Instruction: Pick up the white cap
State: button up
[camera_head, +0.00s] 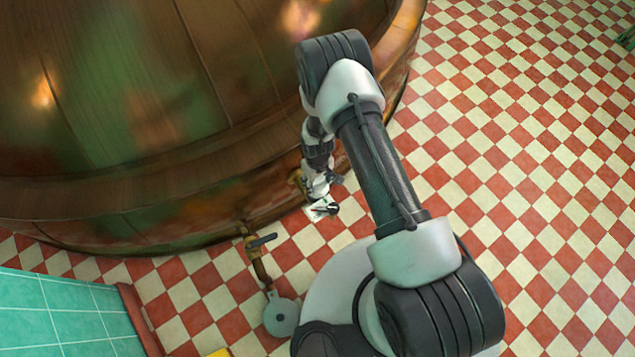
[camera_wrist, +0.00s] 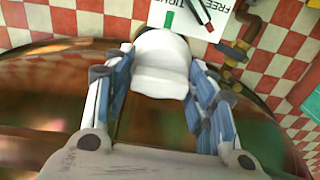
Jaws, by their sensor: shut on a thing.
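The white cap (camera_wrist: 162,62) shows at the top middle of the wrist view, between the two blue-padded fingers of my gripper (camera_wrist: 160,82). My gripper is shut on it, with one finger on each side. Its top edge lies close to a white card in that view. In the head view, my gripper (camera_head: 321,190) is small and low beside the copper kettle (camera_head: 130,130). There, I cannot clearly tell the cap from the white card, nor whether the cap is clear of what is under it.
The white card (camera_wrist: 158,12) bears lettering, a green mark and a red-and-black pointer (camera_wrist: 203,16). A brass pipe with a dark-handled tap (camera_head: 258,258) stands left of my gripper, above a grey disc (camera_head: 281,316). Teal tiles (camera_head: 60,315) fill the lower left. Checkered floor lies open at right.

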aim_at(318, 180)
notch_tip(318, 180, up, 16)
jog(key=p, duration=0.4)
jog(key=shift+r, duration=0.2)
